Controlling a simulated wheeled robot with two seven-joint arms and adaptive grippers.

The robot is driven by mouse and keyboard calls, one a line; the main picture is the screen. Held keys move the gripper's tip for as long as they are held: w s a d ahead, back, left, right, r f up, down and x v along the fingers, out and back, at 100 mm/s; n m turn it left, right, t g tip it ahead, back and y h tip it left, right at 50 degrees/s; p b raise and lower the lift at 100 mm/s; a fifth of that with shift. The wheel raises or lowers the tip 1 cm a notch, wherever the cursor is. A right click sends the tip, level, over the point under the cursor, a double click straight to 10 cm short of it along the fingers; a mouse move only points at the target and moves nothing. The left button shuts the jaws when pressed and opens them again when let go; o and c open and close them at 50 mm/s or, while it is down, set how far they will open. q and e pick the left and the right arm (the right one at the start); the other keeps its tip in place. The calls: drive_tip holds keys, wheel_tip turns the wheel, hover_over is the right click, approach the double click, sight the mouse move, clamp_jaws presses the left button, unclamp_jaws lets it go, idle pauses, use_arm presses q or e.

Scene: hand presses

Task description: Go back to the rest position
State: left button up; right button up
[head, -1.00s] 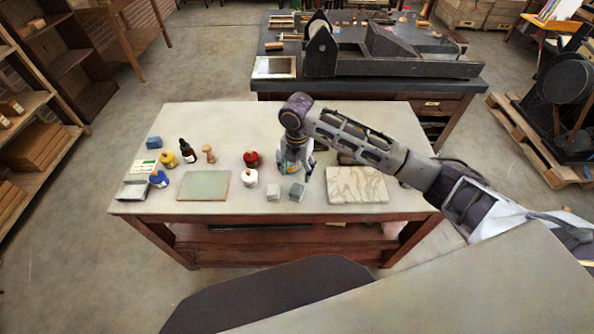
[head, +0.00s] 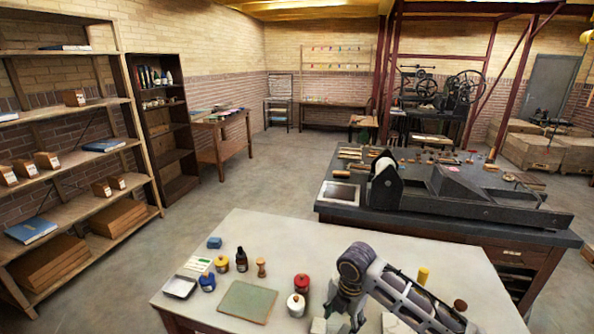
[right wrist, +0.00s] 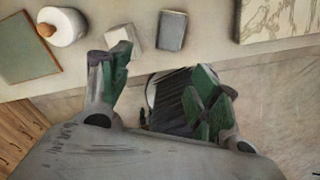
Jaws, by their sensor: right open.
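My right gripper (head: 345,312) hangs low over the front part of the pale table (head: 255,228) in the head view, right of the white jar (head: 297,304). Its tips are partly cut off there. In the right wrist view my right gripper (right wrist: 163,72) has its two green-padded fingers spread apart, with nothing held between them. A pale block (right wrist: 123,36) and a grey block (right wrist: 172,30) lie on the table just beyond the fingertips. My left gripper is in neither view.
Red jar (head: 301,282), yellow jar (head: 221,264), blue jar (head: 207,281), dark bottle (head: 241,259) and green pad (head: 247,302) stand left of my arm. A marbled slab (right wrist: 280,18) lies right. A yellow cylinder (head: 423,275) is behind the arm. A dark bench (head: 470,223) stands behind.

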drive_tip(key=s+a+f+m+t+y, duration=0.1)
drive_tip(key=s+m, duration=0.4)
drive_tip(key=m, duration=0.2)
drive_tip(key=s+a+f+m+t+y, duration=0.1)
drive_tip(key=s+a+f+m+t, duration=0.1)
drive_tip(key=s+m, duration=0.4)
drive_tip(key=s+d+m+h, duration=0.2)
drive_tip(key=s+d+m, duration=0.6)
drive_tip(key=d+m, duration=0.4)
wheel_tip(320, 180, down, 34)
drive_tip(key=s+r+g, duration=0.1)
drive_tip(key=s, duration=0.2)
drive_tip(key=s+d+f, duration=0.2)
drive_tip(key=s+f, duration=0.8)
drive_tip(key=s, duration=0.1)
drive_tip(key=s+d+f+g, duration=0.1)
drive_tip(key=s+d+f, duration=0.1)
drive_tip(key=s+f, duration=0.8)
drive_tip(key=shift+s+d+f+n+h, duration=0.2)
drive_tip(key=shift+s+n+h, duration=0.1)
drive_tip(key=shift+s, duration=0.25)
